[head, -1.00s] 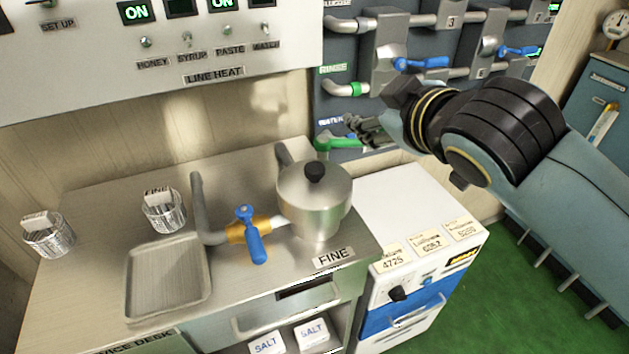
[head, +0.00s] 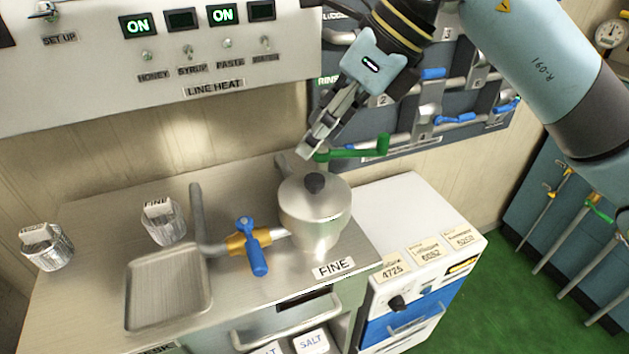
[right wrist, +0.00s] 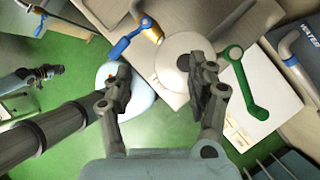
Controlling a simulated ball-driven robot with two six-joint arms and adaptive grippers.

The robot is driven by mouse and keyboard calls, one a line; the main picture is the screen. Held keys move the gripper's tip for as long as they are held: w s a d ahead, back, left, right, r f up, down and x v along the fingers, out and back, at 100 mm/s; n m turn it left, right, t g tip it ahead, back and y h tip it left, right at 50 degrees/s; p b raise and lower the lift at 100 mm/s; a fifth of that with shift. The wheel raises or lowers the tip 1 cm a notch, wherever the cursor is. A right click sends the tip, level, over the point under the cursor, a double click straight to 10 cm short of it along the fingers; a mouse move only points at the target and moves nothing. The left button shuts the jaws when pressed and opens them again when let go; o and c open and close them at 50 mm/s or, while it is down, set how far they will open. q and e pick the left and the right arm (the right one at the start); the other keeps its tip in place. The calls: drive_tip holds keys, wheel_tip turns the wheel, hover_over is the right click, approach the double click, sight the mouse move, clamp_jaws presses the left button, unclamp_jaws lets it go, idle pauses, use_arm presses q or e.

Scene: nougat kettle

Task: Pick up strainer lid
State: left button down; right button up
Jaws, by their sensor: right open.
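The strainer lid (head: 314,191) is a round metal lid with a black knob (head: 315,182). It sits on the metal pot (head: 318,232) at the right end of the steel counter. My right gripper (head: 317,146) is open and empty, pointing down above and behind the lid, apart from it. In the right wrist view the open fingers (right wrist: 162,82) spread to either side, with the pale lid (right wrist: 176,48) beyond them and partly hidden by the right finger. My left gripper does not show in the head view.
A blue-handled valve (head: 250,245) is left of the pot. A tray (head: 168,288) and two metal cups (head: 165,222) stand further left. A white cabinet (head: 385,205) is to the right.

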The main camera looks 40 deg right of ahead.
drive_tip(key=d+h, duration=0.2)
drive_tip(key=d, duration=0.2)
hover_over(316, 178)
drive_tip(key=s+d, duration=0.1)
drive_tip(key=s, duration=0.1)
drive_tip(key=shift+g, duration=0.4)
wheel_tip(316, 178, down, 6)
drive_tip(key=shift+s+d+r, duration=0.1)
drive_tip(key=shift+s+r, duration=0.05)
drive_tip(key=shift+r, duration=0.1)
drive_tip(key=shift+p+x, duration=0.5)
drive_tip(key=shift+x, duration=2.3)
drive_tip(key=shift+r, duration=0.1)
clamp_jaws()
